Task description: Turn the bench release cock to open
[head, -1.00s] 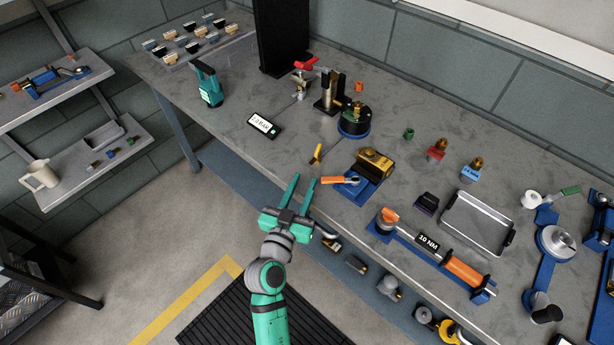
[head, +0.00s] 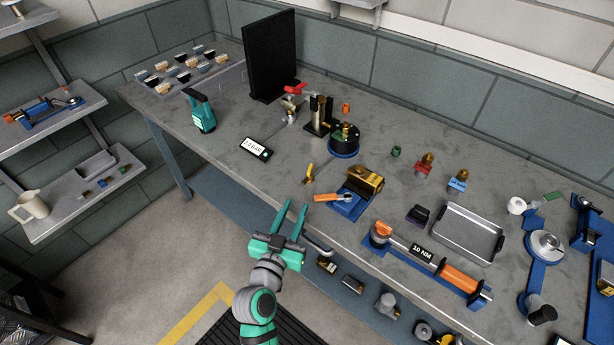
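A valve with a red lever handle (head: 294,89) stands toward the back of the grey bench, beside a brass-and-black post fixture (head: 318,112). It looks like the release cock, but the pictures do not label it. Its lever lies roughly level; I cannot tell whether the valve is open or closed. My green gripper (head: 293,205) is open and empty, fingers apart and pointing toward the bench. It appears near the bench's front edge, well short of the red lever.
A digital gauge (head: 256,148), a round black-and-blue fixture (head: 344,140) and a tall black panel (head: 272,57) surround the valve.

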